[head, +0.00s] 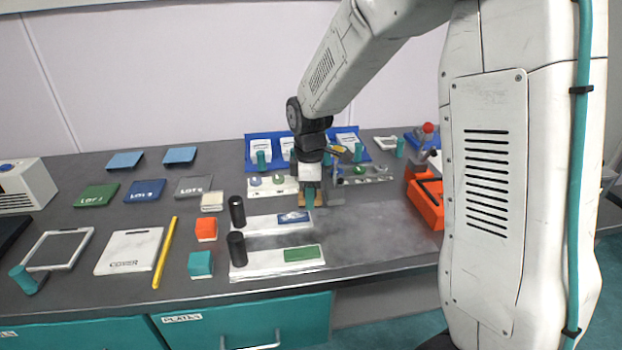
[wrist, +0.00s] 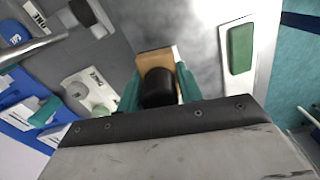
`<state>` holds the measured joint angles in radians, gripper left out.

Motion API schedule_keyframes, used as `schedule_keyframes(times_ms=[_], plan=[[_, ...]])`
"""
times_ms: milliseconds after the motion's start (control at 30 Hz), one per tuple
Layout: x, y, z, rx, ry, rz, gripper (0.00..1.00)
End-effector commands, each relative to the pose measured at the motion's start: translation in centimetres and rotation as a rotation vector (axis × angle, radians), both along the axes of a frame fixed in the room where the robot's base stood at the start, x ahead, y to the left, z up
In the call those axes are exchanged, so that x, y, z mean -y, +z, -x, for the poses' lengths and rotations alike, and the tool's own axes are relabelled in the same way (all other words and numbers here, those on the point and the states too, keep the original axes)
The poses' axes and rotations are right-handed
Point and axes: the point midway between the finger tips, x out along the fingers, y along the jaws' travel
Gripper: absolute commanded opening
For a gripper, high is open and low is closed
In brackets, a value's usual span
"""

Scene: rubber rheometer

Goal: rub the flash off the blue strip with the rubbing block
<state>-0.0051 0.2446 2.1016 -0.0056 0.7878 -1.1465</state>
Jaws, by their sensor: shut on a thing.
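The blue strip (head: 293,217) lies on the right end of a white plate (head: 262,225) in the head view. It is not seen in the wrist view, where my gripper's body covers the lower part. My gripper (wrist: 158,82) is shut on the rubbing block, with a green finger on each side of its black grip. The block's tan base (wrist: 155,60) shows past the fingers. In the head view my gripper (head: 309,196) points down behind and slightly right of the blue strip. The block appears apart from the strip; its height over the bench is unclear.
A second white plate (head: 250,263) with a green strip (head: 301,253) lies in front. Two black cylinders (head: 237,211) stand at the plates' left ends. A white rack (head: 268,186) and blue tray (head: 255,148) are behind. An orange box (head: 426,205) stands right, past clear bench.

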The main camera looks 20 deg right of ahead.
Motion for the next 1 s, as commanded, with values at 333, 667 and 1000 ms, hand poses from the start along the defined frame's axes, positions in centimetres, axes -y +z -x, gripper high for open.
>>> schedule_keyframes(times_ms=[333,667,1000], plan=[[-0.5,3.3,-0.1,0.003,0.007,0.000,0.00],[-0.7,4.4,0.0,0.000,0.009,0.000,0.00],[-0.7,4.3,0.0,0.000,0.009,0.000,0.00]])
